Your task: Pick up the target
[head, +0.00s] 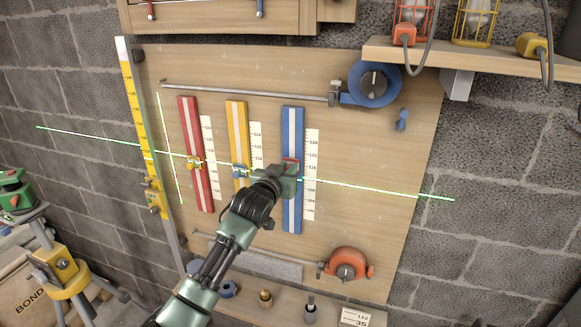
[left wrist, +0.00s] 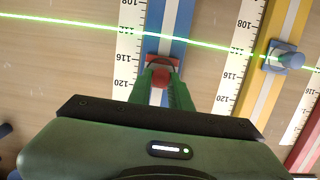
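A small red target (head: 291,162) sits on the blue rail (head: 292,210) of the board, a little above the green laser line. It also shows in the left wrist view (left wrist: 163,62), with its round knob between my green fingertips. My left gripper (head: 289,175) is at this rail, its fingers (left wrist: 161,80) close against both sides of the knob. It partly hides the target in the head view. A yellow target (head: 193,162) is on the red rail (head: 205,190), and a blue target (head: 239,171) is on the yellow rail (head: 236,120). My right gripper is not in view.
White number scales (head: 312,200) stand beside the rails. A blue reel (head: 374,82) is at the board's top right, an orange reel (head: 347,263) below. A shelf with caged lamps (head: 478,20) juts out at upper right.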

